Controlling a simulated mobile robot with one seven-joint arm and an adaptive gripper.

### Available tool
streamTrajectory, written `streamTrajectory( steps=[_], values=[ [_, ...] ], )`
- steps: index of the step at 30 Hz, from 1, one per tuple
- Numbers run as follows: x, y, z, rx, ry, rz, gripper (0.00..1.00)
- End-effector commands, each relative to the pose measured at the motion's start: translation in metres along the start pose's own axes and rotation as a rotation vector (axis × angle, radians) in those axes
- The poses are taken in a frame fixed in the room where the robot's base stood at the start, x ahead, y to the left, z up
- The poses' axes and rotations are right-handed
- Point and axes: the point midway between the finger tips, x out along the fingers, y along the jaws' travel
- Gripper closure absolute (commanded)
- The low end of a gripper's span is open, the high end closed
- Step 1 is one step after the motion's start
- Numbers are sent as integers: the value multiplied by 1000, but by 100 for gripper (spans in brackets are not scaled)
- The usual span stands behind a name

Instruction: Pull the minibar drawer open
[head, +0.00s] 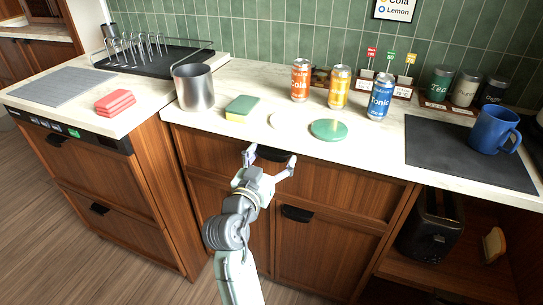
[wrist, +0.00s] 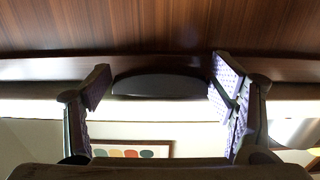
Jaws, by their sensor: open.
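The wooden drawer front (head: 335,182) under the middle of the counter appears flush with the cabinet. Its dark cup handle (head: 271,154) sits near its top edge, partly hidden by my gripper. My gripper (head: 270,160) is open in front of this handle, one finger toward each end. In the wrist view the dark handle (wrist: 160,85) shows between the spread, purple-padded fingers of my gripper (wrist: 162,88), and wood fills the top. The fingers do not close on the handle; I cannot tell whether they touch anything.
A lower door handle (head: 297,213) is below the drawer. The counter holds a metal cup (head: 194,87), a sponge (head: 242,108), a green coaster (head: 328,130), three cans, and a blue mug (head: 493,130). A toaster (head: 432,224) stands in the open shelf at right.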

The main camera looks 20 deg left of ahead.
Motion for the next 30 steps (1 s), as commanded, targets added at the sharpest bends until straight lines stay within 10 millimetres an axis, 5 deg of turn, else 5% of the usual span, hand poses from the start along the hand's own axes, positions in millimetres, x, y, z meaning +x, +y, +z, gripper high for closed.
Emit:
streamTrajectory(
  steps=[4,30],
  values=[
    [0,0,0,0,0,0,24],
    [0,4,0,-1,0,9,82]
  ],
)
